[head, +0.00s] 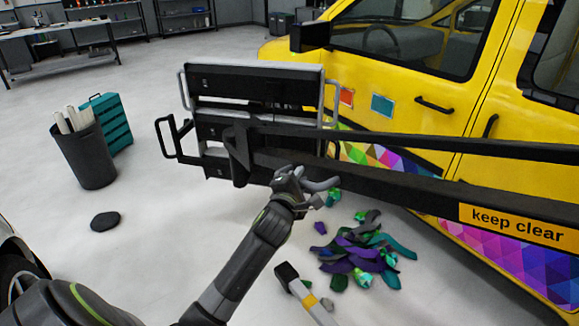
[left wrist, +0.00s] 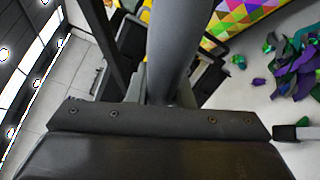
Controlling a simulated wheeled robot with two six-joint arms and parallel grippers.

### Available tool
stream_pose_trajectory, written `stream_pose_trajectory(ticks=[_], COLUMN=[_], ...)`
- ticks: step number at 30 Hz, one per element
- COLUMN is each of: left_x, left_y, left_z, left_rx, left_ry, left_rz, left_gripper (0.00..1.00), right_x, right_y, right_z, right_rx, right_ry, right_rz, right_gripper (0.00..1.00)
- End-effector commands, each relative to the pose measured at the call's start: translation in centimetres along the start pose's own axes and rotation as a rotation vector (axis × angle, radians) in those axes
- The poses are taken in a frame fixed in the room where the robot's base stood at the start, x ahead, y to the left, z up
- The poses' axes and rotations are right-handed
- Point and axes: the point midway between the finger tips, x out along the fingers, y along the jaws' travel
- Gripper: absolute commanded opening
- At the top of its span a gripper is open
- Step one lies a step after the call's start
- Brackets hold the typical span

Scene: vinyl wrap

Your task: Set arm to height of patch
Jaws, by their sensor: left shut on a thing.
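A black boom arm (head: 400,150) with a "keep clear" label crosses the head view from the right. It carries a dark panel head (head: 255,85) with grey and black side handles, in front of the yellow vehicle. An orange patch (head: 347,96) and a teal patch (head: 382,105) sit on the vehicle's door, right of the panel's upper part. My left gripper (head: 312,184) is shut on a grey handle (head: 325,184) just below the boom. In the left wrist view a thick grey bar (left wrist: 175,50) rises mid-frame; the fingertips are hidden there. My right gripper is not in view.
Purple, teal and green scraps (head: 360,250) lie on the floor below the boom. A black bin (head: 85,155) and teal case (head: 108,125) stand left. The floor between is mostly clear.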

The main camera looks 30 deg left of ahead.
Motion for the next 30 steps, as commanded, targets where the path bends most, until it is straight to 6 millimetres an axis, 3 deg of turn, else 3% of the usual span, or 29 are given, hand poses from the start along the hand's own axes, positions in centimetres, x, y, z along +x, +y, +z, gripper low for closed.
stream_pose_trajectory(ticks=[1, 3, 9, 23, 24, 28, 30], left_x=[-0.1, -0.3, -0.9, -1.1, -1.1, -1.1, -1.1], left_y=[-1.7, -3.1, -6.0, -6.4, -6.4, -6.4, -6.5], left_z=[-0.2, -0.2, -0.3, -0.1, -0.1, -0.1, -0.1], left_rx=[-0.01, -0.022, -0.054, -0.061, -0.061, -0.062, -0.062], left_ry=[0.004, 0.007, 0.012, 0.011, 0.011, 0.012, 0.012], left_rz=[-0.006, -0.013, -0.032, -0.031, -0.031, -0.032, -0.033], left_gripper=[0.0, 0.0, 0.0, 0.0, 0.24, 0.41, 0.41], right_x=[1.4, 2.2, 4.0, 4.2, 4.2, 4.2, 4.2], right_y=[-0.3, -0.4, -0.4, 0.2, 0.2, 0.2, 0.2], right_z=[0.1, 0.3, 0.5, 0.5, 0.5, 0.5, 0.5], right_rx=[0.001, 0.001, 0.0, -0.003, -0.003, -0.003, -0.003], right_ry=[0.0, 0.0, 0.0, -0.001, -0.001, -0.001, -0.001], right_rz=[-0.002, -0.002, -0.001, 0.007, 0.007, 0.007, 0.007], right_gripper=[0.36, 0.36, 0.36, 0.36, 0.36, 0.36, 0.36])
